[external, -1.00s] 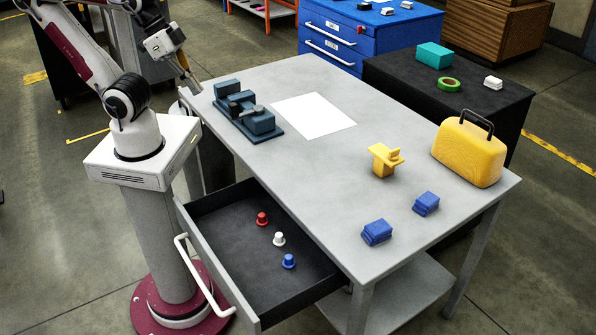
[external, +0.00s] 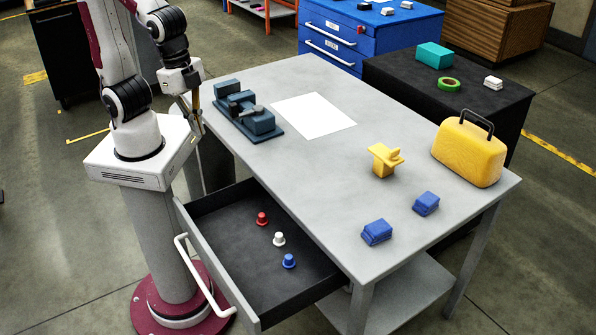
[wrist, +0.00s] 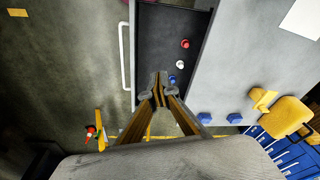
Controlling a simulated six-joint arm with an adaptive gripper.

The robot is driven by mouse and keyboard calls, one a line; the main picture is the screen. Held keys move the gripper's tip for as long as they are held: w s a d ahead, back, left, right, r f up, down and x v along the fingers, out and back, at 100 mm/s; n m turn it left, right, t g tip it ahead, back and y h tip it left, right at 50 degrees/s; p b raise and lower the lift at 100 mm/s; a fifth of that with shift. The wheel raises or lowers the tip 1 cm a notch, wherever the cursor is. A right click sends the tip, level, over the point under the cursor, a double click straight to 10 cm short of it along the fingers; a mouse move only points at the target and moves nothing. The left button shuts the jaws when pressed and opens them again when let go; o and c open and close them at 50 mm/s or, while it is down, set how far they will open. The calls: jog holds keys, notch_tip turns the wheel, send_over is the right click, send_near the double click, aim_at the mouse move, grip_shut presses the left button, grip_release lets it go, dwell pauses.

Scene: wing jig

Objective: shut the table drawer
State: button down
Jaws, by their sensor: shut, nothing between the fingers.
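The table drawer (external: 235,265) is pulled out from the near left side of the grey table (external: 330,185). Its white bar handle (external: 203,280) is on its outer front. Inside lie a red knob (external: 262,219), a white knob (external: 279,239) and a blue knob (external: 289,261). My gripper (external: 199,132) is shut and empty, beside the table's left corner, above and behind the drawer in the external view. In the wrist view my gripper (wrist: 160,90) appears over the drawer (wrist: 155,40), with the handle (wrist: 125,55) to its left. It looks apart from both.
A dark blue vise (external: 247,112), a white sheet (external: 313,115), a yellow part (external: 383,161), two blue blocks (external: 377,232) and a yellow case (external: 468,152) are on the table. Open floor (external: 60,240) lies left of the drawer.

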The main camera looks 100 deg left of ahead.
aim_at(232, 309)
jog(key=w+d+f+m+y, duration=0.2)
jog(key=d+f+m, duration=0.7)
jog(key=d+f, duration=0.45)
jog(key=w+d+f+m+y, duration=0.2)
jog(key=d+f+m, duration=0.7)
jog(key=d, duration=0.7)
jog(key=w+d+m+t, duration=0.1)
jog(key=w+d+m, duration=0.2)
jog(key=w+d, duration=0.1)
jog(key=shift+d+m, duration=0.15)
jog(key=shift+m, duration=0.25)
jog(key=shift+f, duration=0.1)
jog(key=x, duration=0.3)
jog(key=w+x, duration=0.1)
jog(key=x, duration=0.3)
jog(key=a+x, duration=0.1)
jog(key=x, duration=0.2)
jog(key=shift+w+a, duration=0.1)
jog(key=shift+w, duration=0.35)
jog(key=shift+w+a, duration=0.55)
jog(key=shift+a, duration=0.05)
